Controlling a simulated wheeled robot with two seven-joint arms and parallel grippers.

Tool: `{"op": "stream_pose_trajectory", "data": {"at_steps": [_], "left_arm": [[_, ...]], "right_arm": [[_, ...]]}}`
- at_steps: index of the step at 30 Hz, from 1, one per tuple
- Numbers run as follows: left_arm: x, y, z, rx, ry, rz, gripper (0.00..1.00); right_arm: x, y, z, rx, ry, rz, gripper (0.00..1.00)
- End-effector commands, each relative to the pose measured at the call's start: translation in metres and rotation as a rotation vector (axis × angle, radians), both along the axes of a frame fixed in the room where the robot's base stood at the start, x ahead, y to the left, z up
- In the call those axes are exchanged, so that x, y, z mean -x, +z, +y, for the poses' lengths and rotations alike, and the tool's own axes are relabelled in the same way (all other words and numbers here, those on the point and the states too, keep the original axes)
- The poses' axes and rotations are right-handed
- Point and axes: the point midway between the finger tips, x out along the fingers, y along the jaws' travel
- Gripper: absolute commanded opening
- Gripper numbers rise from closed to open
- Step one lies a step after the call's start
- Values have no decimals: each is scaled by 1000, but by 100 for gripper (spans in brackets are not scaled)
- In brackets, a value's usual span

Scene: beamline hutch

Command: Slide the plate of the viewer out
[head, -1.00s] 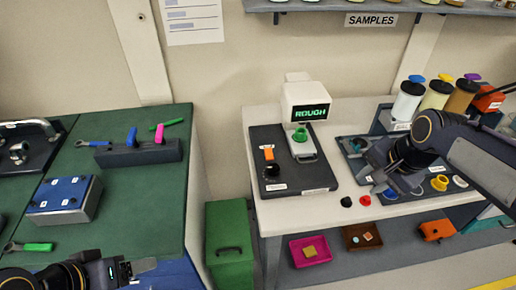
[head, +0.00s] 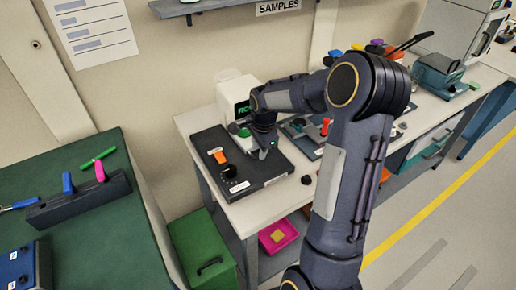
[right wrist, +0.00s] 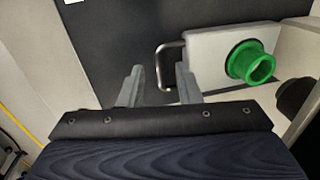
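The viewer (head: 231,92) is a white box with a dark screen of green letters, standing on a dark board (head: 262,181); my right arm covers part of it. Its pale plate (right wrist: 207,50) carries a green ring-shaped cup (right wrist: 250,64), which also shows in the head view (head: 244,132). A grey bar handle (right wrist: 160,62) sticks out from the plate's edge. My right gripper (right wrist: 160,78) is open, with its two fingertips apart close to the handle; I cannot tell whether they touch it. In the head view the right gripper (head: 264,150) is in front of the viewer. My left gripper is out of view.
On the board are an orange-handled tool (head: 219,156) and a dark round knob (head: 229,171). A green bench (head: 95,225) with a tool rack (head: 80,200) is at left. A green bin (head: 203,250) stands on the floor. Other trays lie right of the board.

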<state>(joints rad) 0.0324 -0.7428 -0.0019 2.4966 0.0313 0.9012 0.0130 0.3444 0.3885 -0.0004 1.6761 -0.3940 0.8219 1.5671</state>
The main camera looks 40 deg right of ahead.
Motion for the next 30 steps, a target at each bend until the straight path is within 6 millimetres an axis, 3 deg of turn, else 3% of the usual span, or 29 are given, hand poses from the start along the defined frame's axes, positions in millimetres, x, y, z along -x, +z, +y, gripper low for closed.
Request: {"op": "stream_pose_trajectory", "data": {"at_steps": [11,19,30], "left_arm": [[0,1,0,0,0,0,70],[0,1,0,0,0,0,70],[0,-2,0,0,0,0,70]], "right_arm": [[-1,-10,0,0,0,-1,31],[-1,-9,0,0,1,-1,0],[1,-10,0,0,1,-2,0]]}}
